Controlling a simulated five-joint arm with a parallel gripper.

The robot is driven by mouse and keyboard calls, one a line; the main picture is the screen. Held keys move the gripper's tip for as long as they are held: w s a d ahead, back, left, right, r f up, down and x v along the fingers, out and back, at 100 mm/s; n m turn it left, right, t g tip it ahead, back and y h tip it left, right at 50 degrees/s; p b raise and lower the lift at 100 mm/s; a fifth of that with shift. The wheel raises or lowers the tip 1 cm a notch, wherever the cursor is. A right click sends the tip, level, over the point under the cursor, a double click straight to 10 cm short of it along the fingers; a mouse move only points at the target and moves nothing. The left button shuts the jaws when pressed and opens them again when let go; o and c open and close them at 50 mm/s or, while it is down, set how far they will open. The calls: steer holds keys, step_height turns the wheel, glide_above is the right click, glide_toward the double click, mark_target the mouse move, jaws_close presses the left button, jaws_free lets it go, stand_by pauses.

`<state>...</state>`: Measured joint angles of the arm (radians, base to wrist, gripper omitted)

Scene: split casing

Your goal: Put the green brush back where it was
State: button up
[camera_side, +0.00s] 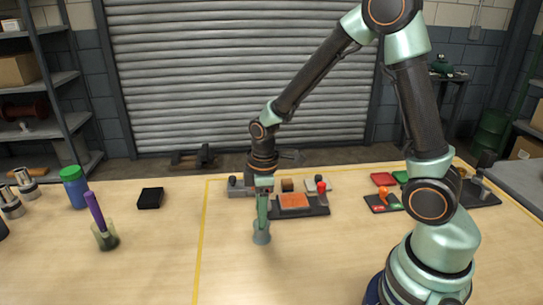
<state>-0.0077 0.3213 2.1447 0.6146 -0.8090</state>
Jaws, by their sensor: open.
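My gripper (263,188) points straight down near the middle of the table and is open. Right below it a slim green upright piece stands in or on a small grey-green round holder (261,237); I cannot tell whether the piece is the green brush or part of my gripper. No other green brush can be made out. A purple-handled tool (97,212) leans in a clear greenish jar (107,240) at the left.
A dark fixture (315,211) with an orange block (294,201) and red knob stands just right of my gripper. A blue jar with green lid (75,190) and black block (150,197) stand left. The front middle of the table (150,275) is clear.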

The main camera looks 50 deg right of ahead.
steer(key=r, duration=1)
steer(key=shift+s+r, duration=0.2)
steer(key=shift+s, duration=0.1)
steer(key=shift+s+r, duration=0.15)
steer(key=shift+r, duration=0.45)
steer(key=s+r+m+t, duration=0.4)
steer(key=s+r+m, duration=0.2)
steer(key=m, duration=0.3)
steer(key=shift+s+d+r+t, duration=0.15)
steer(key=shift+s+r+t, duration=0.25)
steer(key=shift+s, duration=0.15)
steer(key=shift+w, duration=0.1)
steer(key=shift+c, duration=0.2)
